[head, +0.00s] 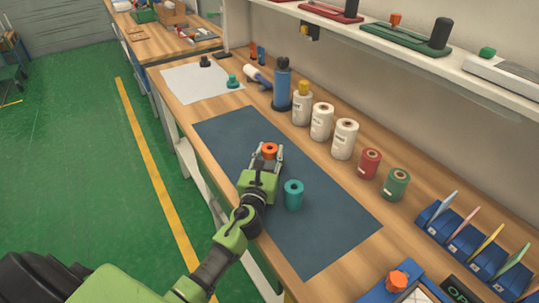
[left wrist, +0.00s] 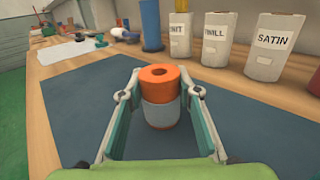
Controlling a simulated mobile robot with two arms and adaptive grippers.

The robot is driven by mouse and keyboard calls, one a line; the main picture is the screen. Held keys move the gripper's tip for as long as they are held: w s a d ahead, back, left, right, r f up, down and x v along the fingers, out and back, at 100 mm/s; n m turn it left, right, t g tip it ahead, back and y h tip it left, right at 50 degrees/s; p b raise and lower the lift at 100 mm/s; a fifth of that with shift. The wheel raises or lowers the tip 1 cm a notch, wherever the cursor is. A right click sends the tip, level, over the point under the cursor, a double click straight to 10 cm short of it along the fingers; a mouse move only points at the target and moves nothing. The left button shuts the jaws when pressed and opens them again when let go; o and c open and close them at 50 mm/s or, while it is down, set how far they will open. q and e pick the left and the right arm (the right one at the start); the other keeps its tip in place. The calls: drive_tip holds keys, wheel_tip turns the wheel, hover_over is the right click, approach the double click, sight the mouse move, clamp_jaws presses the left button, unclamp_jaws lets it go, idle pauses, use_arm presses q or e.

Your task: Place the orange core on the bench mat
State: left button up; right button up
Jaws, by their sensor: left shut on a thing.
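The orange core (head: 270,149) is a short cylinder with a hole in its top and a grey band around its middle. My left gripper (head: 268,156) is shut on it over the dark blue bench mat (head: 225,128). In the left wrist view the orange core (left wrist: 158,78) stands upright between the two fingers of my left gripper (left wrist: 160,112). I cannot tell whether its base touches the mat. A teal core (head: 293,194) stands on the mat just right of my left gripper. My right gripper is not in view.
White bottles (head: 321,122), a blue bottle (head: 282,83), a red spool (head: 369,163) and a green spool (head: 396,184) line the bench behind the mat. A blue rack (head: 470,245) stands at right. The mat's far left and near right are clear.

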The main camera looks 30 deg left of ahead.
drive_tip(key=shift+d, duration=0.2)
use_arm(q)
drive_tip(key=shift+f, duration=0.1)
drive_tip(key=o, duration=1.2)
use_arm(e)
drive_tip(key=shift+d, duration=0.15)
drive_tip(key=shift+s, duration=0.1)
use_arm(q)
drive_tip(key=shift+r, duration=0.2)
drive_tip(key=b+v, duration=0.1)
drive_tip(key=v, duration=1)
drive_tip(key=shift+s+f, duration=0.15)
drive_tip(key=shift+s+d, duration=0.1)
drive_tip(key=shift+s, duration=0.3)
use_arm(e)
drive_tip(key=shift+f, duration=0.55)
